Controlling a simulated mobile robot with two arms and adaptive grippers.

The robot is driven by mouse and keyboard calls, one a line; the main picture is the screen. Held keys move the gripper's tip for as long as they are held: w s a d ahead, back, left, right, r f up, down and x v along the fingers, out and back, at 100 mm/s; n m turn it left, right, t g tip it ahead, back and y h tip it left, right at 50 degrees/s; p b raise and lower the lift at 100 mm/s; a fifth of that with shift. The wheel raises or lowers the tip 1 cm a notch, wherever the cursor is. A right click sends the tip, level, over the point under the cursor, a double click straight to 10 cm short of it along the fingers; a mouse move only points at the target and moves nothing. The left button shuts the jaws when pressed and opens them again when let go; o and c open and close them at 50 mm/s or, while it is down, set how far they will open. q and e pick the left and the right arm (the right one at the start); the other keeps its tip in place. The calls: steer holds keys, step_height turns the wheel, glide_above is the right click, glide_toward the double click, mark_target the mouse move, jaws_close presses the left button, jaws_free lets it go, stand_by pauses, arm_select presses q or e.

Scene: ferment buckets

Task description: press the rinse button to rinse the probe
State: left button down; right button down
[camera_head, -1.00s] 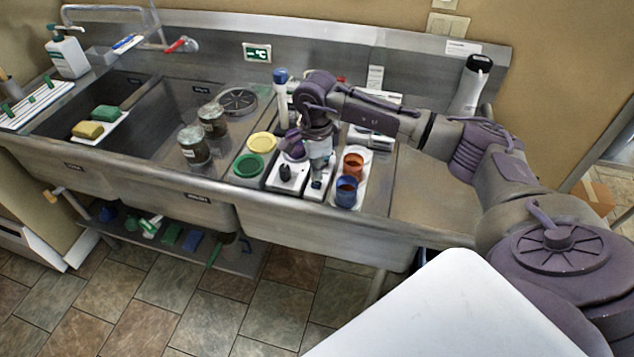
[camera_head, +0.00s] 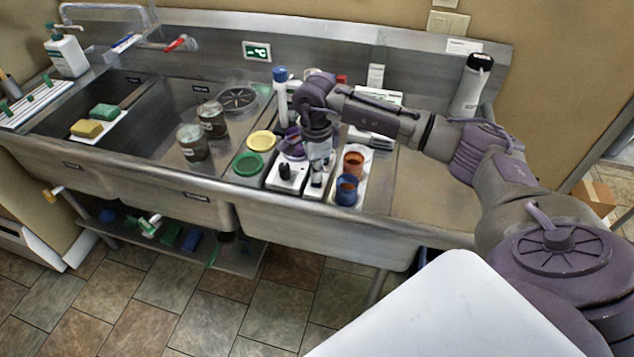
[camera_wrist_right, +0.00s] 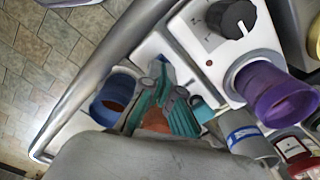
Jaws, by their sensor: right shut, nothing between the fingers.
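My right gripper (camera_head: 318,172) is shut and empty, pointing down over a narrow white unit (camera_head: 311,190). In the right wrist view its teal-padded fingertips (camera_wrist_right: 160,82) are at or just above this unit (camera_wrist_right: 150,48). I cannot tell whether they touch it. No rinse button can be made out clearly; the fingers cover part of the unit. Beside it is a white box (camera_head: 279,181) with a black knob (camera_head: 285,171), also in the wrist view (camera_wrist_right: 232,18), where a purple cup (camera_wrist_right: 275,97) stands on it. I cannot identify the probe with certainty. My left gripper is not in view.
A blue cup (camera_head: 346,190) and an orange-brown cup (camera_head: 353,162) stand in a white tray close to the gripper. A green lid (camera_head: 247,164), a yellow lid (camera_head: 261,141) and two jars (camera_head: 193,142) are left. A blue-capped bottle (camera_head: 281,95) stands behind.

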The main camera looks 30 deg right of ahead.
steer(key=shift+f+b, duration=0.6)
steer(key=shift+f, duration=0.2)
steer(key=shift+r, duration=0.1)
steer(key=shift+r+p, duration=1.85)
steer(key=shift+r, duration=1.2)
steer(key=shift+f, duration=0.1)
